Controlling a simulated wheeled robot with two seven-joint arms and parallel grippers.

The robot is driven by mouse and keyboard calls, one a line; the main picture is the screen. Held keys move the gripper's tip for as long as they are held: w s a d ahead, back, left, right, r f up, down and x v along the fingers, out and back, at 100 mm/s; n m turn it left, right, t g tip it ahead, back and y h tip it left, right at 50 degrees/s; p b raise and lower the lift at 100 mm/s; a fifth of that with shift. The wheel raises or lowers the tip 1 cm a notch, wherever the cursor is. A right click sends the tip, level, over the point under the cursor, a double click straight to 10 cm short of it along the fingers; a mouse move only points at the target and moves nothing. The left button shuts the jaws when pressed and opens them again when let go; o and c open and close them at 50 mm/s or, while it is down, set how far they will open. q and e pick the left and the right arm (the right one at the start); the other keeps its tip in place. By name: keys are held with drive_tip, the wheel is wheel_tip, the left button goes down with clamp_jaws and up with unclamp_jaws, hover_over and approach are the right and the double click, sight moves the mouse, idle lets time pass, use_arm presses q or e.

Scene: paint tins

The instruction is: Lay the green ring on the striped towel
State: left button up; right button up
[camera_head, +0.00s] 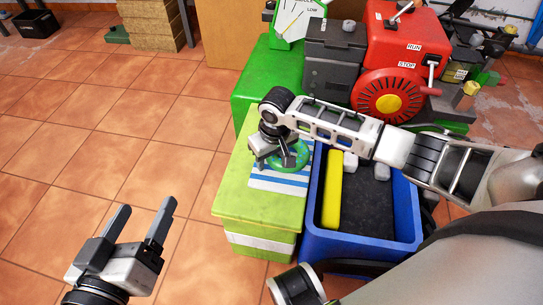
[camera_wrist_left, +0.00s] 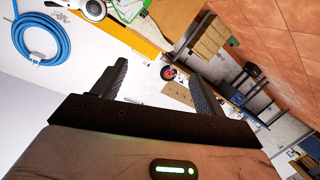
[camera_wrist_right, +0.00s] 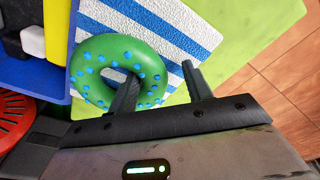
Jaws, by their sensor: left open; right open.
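The green ring (camera_wrist_right: 92,52) with blue dots appears to lie flat on the blue-and-white striped towel (camera_wrist_right: 168,28), near the towel's edge on the blue crate's side. In the head view the ring (camera_head: 301,153) is partly hidden by my right gripper (camera_head: 266,160), and the towel (camera_head: 279,184) shows below it. My right gripper is open at the ring; in its wrist view one finger overlaps the ring's hole and the other is outside, over the towel. My left gripper (camera_head: 147,208) is open and empty, above the floor, far from the ring.
The towel lies on a light green box (camera_head: 233,203). A blue crate (camera_head: 365,240) stands right beside it, holding a yellow bar (camera_head: 332,190) and dark and pale pieces. A red and black machine (camera_head: 400,60) is behind. The tiled floor at left is free.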

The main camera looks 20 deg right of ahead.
wheel_tip(320, 180, up, 3)
drive_tip(key=shift+s+f+p, duration=0.1)
drive_tip(key=shift+p, duration=0.6)
use_arm(q)
drive_tip(key=shift+s+a+f+m+g+y+p, duration=0.1)
drive_tip(key=shift+a+f+m+g+y+p, duration=0.35)
drive_tip(key=shift+p, duration=0.5)
drive_tip(key=shift+s+a+f+m+g+y+p, duration=0.15)
drive_tip(key=shift+a+f+g+y+p, duration=0.3)
drive_tip(key=shift+f+p, duration=0.4)
use_arm(e)
wheel_tip(320, 180, up, 9)
drive_tip(key=s, duration=0.1)
use_arm(q)
drive_tip(key=shift+w+d+r, duration=0.1)
drive_tip(key=shift+r, duration=0.05)
use_arm(e)
drive_tip(key=shift+s, duration=0.1)
